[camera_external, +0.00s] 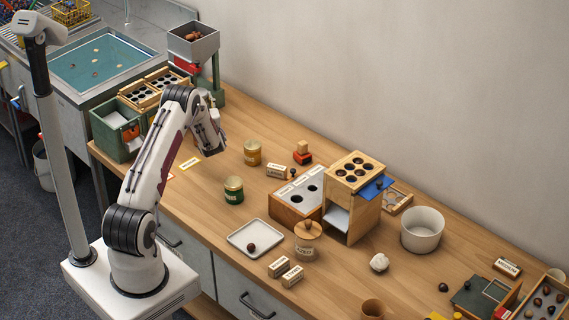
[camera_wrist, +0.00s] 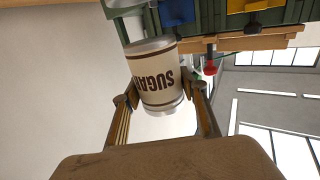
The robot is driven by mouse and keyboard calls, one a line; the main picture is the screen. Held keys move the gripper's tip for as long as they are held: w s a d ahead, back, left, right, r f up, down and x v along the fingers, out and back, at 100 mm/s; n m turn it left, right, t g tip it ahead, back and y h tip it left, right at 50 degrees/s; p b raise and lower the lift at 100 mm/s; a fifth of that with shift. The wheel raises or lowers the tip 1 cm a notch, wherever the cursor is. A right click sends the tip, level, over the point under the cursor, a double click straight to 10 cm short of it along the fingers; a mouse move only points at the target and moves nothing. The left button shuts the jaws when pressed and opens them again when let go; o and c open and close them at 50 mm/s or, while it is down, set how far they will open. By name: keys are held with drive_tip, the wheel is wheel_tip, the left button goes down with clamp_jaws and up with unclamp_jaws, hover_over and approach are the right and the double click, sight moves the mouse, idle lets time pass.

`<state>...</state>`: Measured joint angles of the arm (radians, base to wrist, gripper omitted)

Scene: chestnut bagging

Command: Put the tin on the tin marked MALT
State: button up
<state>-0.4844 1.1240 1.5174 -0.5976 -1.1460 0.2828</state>
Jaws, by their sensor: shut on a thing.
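In the wrist view my gripper (camera_wrist: 161,92) is shut on a cream tin (camera_wrist: 158,72) with brown bands, marked SUGAR, which appears upside down in that picture. In the external view my gripper (camera_external: 216,138) is raised near the back left of the counter; the held tin is hidden there by my arm. A mustard-yellow tin (camera_external: 252,153) stands upright on the counter, right of my gripper. A dark green tin (camera_external: 233,190) stands upright nearer the front. Both have gold-coloured lids. Their labels are too small to read, so I cannot tell which is marked MALT.
A grey hopper (camera_external: 194,42) on a green stand rises behind my gripper. A green crate (camera_external: 116,132) is at left. Bare counter surrounds the two tins.

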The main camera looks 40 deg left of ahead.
drive_tip(key=shift+f, duration=1.8)
drive_tip(key=shift+f, duration=0.15)
drive_tip(key=o, duration=1.3)
drive_tip(key=shift+v, duration=6.05)
